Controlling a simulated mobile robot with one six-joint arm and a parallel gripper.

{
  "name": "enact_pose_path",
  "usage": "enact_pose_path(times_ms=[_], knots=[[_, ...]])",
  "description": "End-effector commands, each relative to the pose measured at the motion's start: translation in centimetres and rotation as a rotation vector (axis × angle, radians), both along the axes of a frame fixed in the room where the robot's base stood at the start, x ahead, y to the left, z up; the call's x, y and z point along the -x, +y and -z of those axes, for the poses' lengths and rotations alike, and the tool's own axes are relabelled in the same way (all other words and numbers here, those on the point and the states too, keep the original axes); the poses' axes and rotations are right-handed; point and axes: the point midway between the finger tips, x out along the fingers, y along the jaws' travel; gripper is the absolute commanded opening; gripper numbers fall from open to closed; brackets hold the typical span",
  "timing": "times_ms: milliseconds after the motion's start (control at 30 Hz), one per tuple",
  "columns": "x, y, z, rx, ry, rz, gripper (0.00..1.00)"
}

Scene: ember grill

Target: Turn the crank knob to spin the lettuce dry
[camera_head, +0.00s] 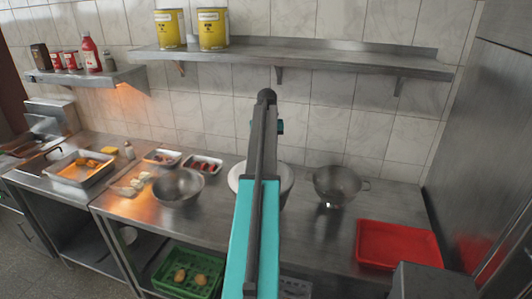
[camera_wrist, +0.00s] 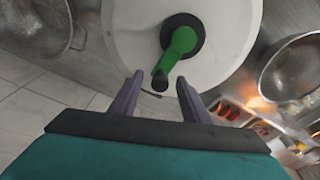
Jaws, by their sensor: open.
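The salad spinner is a round white tub, mostly hidden behind my arm in the head view, with its rim (camera_head: 287,182) showing at the sides. In the wrist view its white lid (camera_wrist: 228,30) fills the top middle. A green crank (camera_wrist: 183,42) sits on a dark hub on the lid, and its dark knob (camera_wrist: 160,80) points toward my gripper. My gripper (camera_wrist: 157,82) is open, with one finger on each side of the knob's end. I cannot tell whether either finger touches it. No lettuce shows.
A metal bowl (camera_head: 178,187) stands left of the spinner and a colander (camera_head: 337,186) stands right. A red tray (camera_head: 397,244) lies at the counter's right end. Small trays of food (camera_head: 203,166) sit behind the bowl. A steel shelf (camera_head: 300,57) with yellow cans (camera_head: 213,29) hangs above.

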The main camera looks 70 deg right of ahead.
Motion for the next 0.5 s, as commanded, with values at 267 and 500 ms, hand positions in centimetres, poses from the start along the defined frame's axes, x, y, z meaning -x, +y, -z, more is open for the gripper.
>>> enact_pose_path(times_ms=[267, 500], knots=[[0.1, 0.1, -1.4, 0.001, 0.000, 0.000, 0.42], [0.2, 0.5, -3.9, 0.002, -0.001, 0.000, 0.42]])
